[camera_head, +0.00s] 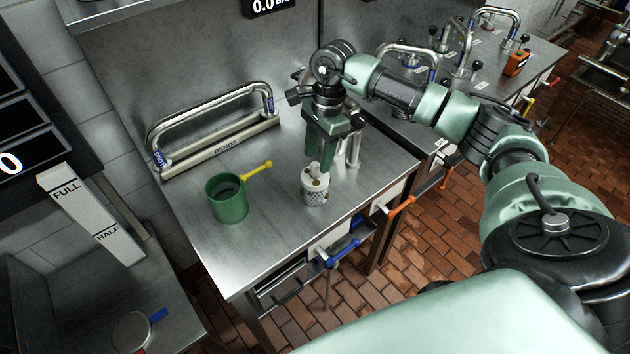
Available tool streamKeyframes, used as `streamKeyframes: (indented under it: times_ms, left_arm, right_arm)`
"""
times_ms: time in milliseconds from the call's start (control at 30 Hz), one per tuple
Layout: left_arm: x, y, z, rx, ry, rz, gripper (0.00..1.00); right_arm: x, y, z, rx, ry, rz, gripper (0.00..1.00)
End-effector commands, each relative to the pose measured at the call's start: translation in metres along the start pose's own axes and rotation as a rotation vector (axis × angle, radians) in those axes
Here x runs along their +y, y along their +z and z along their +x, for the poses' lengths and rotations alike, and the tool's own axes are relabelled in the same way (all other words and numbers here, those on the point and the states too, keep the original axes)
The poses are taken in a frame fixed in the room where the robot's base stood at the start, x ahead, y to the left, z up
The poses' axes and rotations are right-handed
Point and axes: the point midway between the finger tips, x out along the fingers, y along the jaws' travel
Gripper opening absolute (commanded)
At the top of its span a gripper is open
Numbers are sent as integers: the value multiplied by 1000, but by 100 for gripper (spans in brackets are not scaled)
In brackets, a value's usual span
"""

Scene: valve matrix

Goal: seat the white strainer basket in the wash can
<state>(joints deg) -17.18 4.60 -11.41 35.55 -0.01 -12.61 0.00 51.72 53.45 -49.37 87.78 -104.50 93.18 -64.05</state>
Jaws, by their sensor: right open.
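The white strainer basket (314,196) stands upright on the steel bench top, with a perforated side and a pale knob on top. The green wash can (229,205) stands to its left, open at the top, with a yellow handle pointing right. Its opening looks dark and a gap of bare bench separates it from the basket. My right gripper (320,160) points down just above the basket, with its green fingers open near the knob. I cannot tell whether a finger touches the knob. My left gripper is not in view.
A rack of bent pipes (215,130) marked BENDS stands along the back of the bench. Upright metal tubes (353,150) stand just right of my right gripper. Blue (340,252) and orange (395,206) valve handles stick out at the front edge. Bench around the can is clear.

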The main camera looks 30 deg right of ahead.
Motion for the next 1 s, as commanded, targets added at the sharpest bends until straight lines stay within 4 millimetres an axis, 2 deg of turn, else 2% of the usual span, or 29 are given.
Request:
streamKeyframes:
  times_ms: [33,200,467,500,667,1000]
  left_arm:
    - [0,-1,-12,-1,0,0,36]
    - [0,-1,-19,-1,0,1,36]
    - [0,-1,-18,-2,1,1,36]
    - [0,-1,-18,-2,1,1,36]
    - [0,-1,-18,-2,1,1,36]
    - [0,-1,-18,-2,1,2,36]
  right_arm:
    - [2,5,4,-2,7,-1,47]
    - [2,5,28,-3,4,1,47]
    - [1,5,34,-2,0,0,47]
    - [1,5,34,-2,0,0,44]
    - [1,5,34,-2,0,0,0]
    - [1,5,33,-3,0,0,0]
